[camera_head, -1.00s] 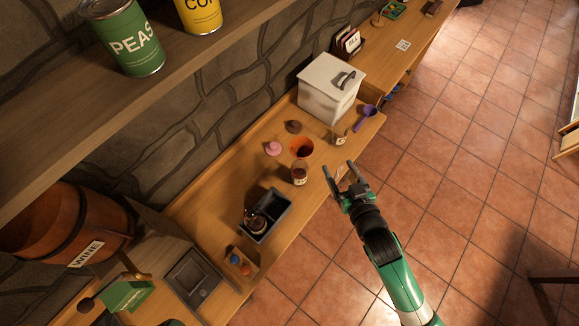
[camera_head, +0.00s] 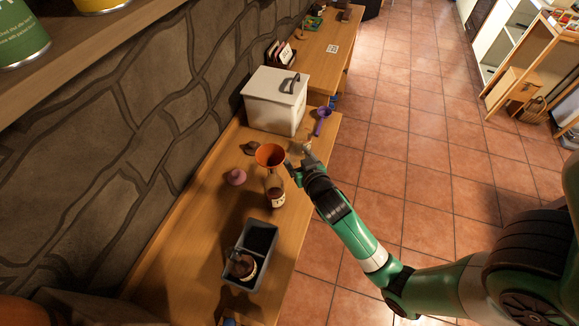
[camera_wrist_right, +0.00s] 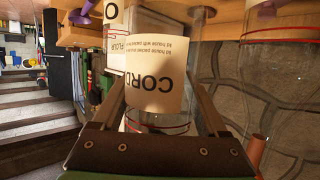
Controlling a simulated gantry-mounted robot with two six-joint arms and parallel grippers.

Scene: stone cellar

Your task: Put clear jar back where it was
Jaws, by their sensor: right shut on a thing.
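The clear jar (camera_wrist_right: 160,122) stands between the two fingers of my right gripper in the right wrist view, with a cream label (camera_wrist_right: 160,75) whose letters start with CORD and look upside down. In the head view my right gripper (camera_head: 304,156) is at the right edge of the wooden counter (camera_head: 190,240), shut on the jar (camera_head: 296,147), which is small and partly hidden there. The jar is just right of the orange funnel (camera_head: 270,154). Whether its base touches the counter cannot be told. My left gripper is not in view.
A white lidded bin (camera_head: 273,105) and purple scoop (camera_head: 322,118) are beyond the jar. A labelled bottle (camera_head: 276,192), pink object (camera_head: 235,176), brown object (camera_head: 250,148) and grey two-part tray (camera_head: 252,254) are nearby. Bare counter lies left of the tray.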

